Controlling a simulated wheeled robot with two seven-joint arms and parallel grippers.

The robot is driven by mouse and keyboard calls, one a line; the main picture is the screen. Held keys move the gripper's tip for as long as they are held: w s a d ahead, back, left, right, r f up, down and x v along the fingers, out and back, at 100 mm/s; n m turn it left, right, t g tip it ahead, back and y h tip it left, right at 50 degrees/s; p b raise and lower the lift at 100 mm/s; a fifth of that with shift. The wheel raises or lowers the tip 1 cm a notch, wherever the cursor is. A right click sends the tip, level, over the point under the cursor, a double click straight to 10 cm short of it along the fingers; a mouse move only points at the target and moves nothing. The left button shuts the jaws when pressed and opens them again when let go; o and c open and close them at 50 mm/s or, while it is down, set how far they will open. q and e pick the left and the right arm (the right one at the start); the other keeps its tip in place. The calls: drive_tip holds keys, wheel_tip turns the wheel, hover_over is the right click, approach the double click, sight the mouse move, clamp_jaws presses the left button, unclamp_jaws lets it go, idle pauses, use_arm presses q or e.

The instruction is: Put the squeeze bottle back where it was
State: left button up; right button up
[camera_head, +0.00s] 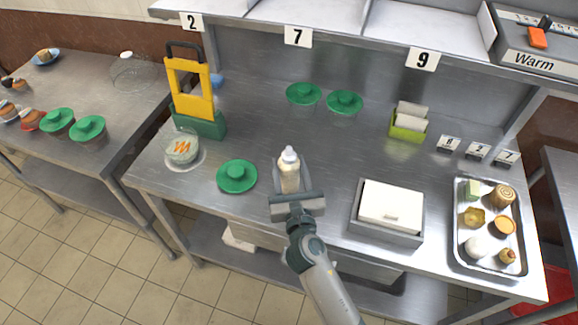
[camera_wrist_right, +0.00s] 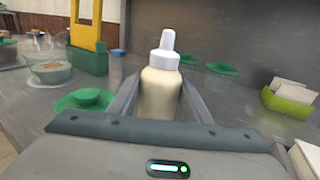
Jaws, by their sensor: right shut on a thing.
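The squeeze bottle (camera_head: 289,172) has a cream body and a white nozzle cap, and it is upright. My right gripper (camera_head: 289,184) is shut on it, above or at the front part of the steel table. In the right wrist view the bottle (camera_wrist_right: 160,88) stands between the two fingers of the right gripper (camera_wrist_right: 160,105). Whether its base touches the table is hidden by the gripper. My left gripper is not in view.
A white box in a grey tray (camera_head: 354,232) is to the right, then a food tray (camera_head: 462,256). Two green-lidded cups (camera_head: 303,94) stand behind. A yellow-and-green stand (camera_head: 201,125) is at the left. The table between is clear.

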drive_tip(key=shift+f, duration=0.1)
drive_tip(key=o, duration=0.8)
drive_tip(key=s, duration=0.3)
drive_tip(key=s+d+b, duration=0.1)
drive_tip(key=s, duration=0.3)
drive_tip(key=s+b, duration=0.1)
drive_tip(key=s, duration=0.2)
drive_tip(key=shift+s+d, duration=0.35)
drive_tip(key=shift+s, duration=0.05)
drive_tip(key=shift+s+d, duration=0.1)
drive_tip(key=shift+s, duration=0.45)
